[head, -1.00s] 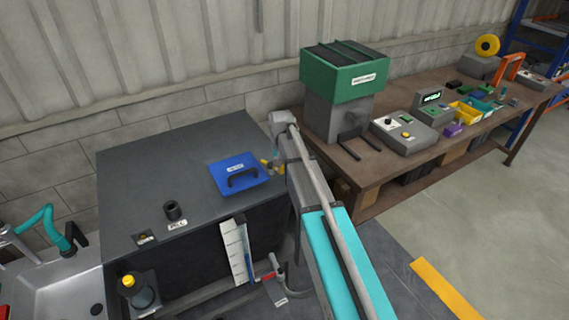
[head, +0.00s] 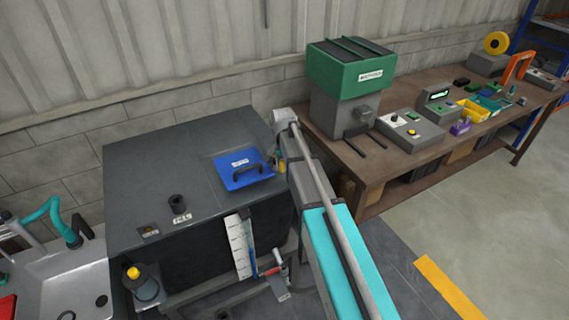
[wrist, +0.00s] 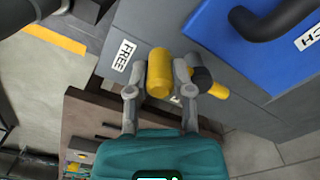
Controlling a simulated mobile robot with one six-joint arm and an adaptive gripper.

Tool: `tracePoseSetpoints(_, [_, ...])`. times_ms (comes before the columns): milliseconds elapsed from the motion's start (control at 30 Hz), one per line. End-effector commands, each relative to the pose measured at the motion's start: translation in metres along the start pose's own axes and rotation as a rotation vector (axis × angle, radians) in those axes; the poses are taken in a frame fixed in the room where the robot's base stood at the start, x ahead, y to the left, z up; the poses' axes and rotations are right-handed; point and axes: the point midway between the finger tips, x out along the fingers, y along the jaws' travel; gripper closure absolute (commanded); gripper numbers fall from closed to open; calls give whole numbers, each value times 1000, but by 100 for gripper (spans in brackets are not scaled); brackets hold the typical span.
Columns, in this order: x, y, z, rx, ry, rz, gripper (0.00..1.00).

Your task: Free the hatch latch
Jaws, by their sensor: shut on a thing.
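The blue hatch (head: 238,174) with a black bar handle lies on the dark cabinet top in the head view. Its corner (wrist: 262,40) shows at upper right in the wrist view. The yellow latch grip (wrist: 159,73) stands beside the hatch, close to a label reading FREE (wrist: 124,55). My gripper (wrist: 161,78) is shut on this yellow grip, one grey finger on each side. A second yellow part with a black collar (wrist: 203,78) is just right of the right finger. In the head view my arm hides most of the latch and the gripper.
The cabinet top (head: 150,170) is mostly clear, with a black round fitting (head: 177,203) at its front. A workbench (head: 400,165) with a green-topped machine (head: 350,75) stands to the right. A sink (head: 75,285) is at left. A red-handled valve (head: 272,270) hangs below the cabinet front.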

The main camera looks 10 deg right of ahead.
Motion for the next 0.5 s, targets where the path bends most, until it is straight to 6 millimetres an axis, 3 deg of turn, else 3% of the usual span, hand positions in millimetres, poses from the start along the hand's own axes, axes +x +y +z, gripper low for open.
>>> tracePoseSetpoints(67, [0,-2,0,-1,0,-5,100])
tracePoseSetpoints(100, [0,-2,-1,-1,0,-5,67])
tracePoseSetpoints(267, [0,-2,0,-2,1,-4,37])
tracePoseSetpoints(500, [0,-1,0,-2,0,-2,36])
